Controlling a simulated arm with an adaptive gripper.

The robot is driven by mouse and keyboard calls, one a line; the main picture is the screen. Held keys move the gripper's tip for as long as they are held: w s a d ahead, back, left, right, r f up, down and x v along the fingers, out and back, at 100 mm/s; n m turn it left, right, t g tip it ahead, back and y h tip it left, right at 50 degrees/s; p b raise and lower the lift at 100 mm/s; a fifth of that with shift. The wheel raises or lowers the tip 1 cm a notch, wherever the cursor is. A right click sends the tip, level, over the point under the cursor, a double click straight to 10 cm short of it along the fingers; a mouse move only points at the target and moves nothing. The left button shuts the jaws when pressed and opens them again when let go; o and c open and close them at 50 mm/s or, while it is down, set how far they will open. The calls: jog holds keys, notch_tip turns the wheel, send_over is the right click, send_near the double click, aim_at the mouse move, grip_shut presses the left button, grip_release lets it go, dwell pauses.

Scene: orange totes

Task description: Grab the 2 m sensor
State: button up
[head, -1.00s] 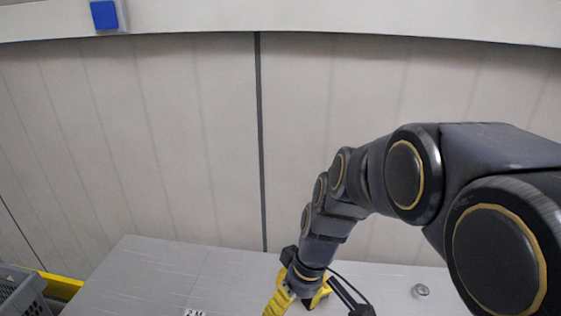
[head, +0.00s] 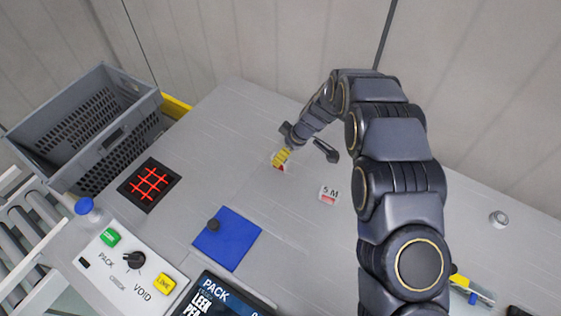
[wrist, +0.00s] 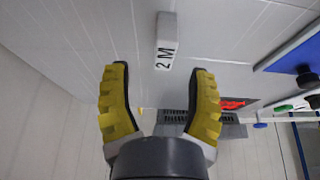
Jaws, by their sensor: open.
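A small white block marked "2 M" (wrist: 166,38) sits on the grey table in the wrist view, its label end toward my gripper. My gripper (wrist: 160,70) has yellow ridged fingers, spread apart and empty, with the block straight ahead between the fingertip lines. In the head view my gripper (head: 281,156) is low over the table's far part. A small white and red piece (head: 280,167) shows just under the fingers there, mostly hidden, its label unreadable. A separate block marked "5 M" (head: 328,196) lies to the right of it.
A grey crate (head: 62,118) stands at left. A black pad with a red grid (head: 149,184), a blue plate (head: 225,238) with a dark knob and a control panel (head: 128,262) are nearer. A small round metal item (head: 498,218) lies at right. Open table surrounds the gripper.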

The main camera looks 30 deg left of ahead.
jog(key=x, duration=0.5)
jog(key=shift+s+f, duration=0.2)
jog(key=shift+f, duration=0.2)
grip_shut()
